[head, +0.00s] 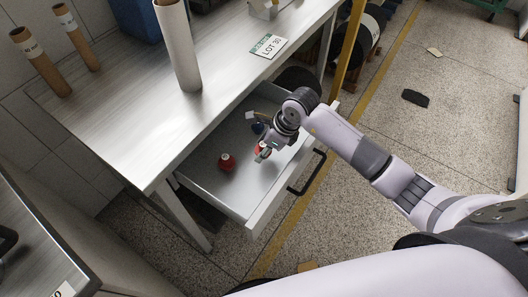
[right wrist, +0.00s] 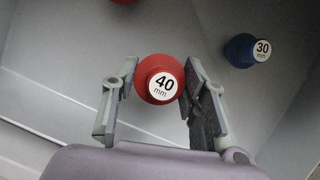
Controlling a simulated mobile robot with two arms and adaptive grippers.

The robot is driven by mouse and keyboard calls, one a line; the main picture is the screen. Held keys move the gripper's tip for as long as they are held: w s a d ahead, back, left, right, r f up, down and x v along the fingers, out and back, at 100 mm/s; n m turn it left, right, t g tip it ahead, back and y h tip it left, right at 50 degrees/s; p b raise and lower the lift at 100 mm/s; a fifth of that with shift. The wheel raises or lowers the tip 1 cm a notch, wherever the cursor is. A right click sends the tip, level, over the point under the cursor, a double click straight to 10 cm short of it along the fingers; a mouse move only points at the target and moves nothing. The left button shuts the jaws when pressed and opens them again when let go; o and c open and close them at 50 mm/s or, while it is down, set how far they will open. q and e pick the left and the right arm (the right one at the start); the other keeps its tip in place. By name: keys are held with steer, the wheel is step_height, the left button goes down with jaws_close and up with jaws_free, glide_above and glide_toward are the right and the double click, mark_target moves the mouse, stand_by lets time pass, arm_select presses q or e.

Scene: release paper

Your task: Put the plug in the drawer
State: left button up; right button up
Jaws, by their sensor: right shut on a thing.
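My right gripper (head: 264,153) reaches into the open drawer (head: 246,190) under the metal worktop. In the right wrist view my right gripper (right wrist: 160,95) is shut on a red plug (right wrist: 157,68) with a white "40 mm" label, one finger on each side. The held plug also shows in the head view (head: 261,148), inside the drawer's outline; I cannot tell whether it touches the drawer floor. Another red plug (head: 227,162) stands in the drawer to the left. A blue plug (head: 257,128) labelled "30 mm" (right wrist: 247,51) is farther back. My left gripper is out of view.
The worktop (head: 130,125) carries a tall pale tube (head: 178,45), a "LOT 30" card (head: 268,46) and a blue box (head: 137,18). Brown tubes (head: 38,60) stand at the far left. The drawer's black handle (head: 308,172) faces open speckled floor.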

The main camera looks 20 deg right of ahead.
steer(key=shift+f, duration=1.25)
steer(key=shift+f, duration=0.2)
steer(key=o, duration=1.1)
steer(key=shift+r, duration=0.15)
steer(key=shift+d+r, duration=0.1)
steer(key=shift+r, duration=0.2)
steer(key=v, duration=1.1)
steer(key=shift+s+r, duration=0.1)
steer(key=shift+r, duration=0.2)
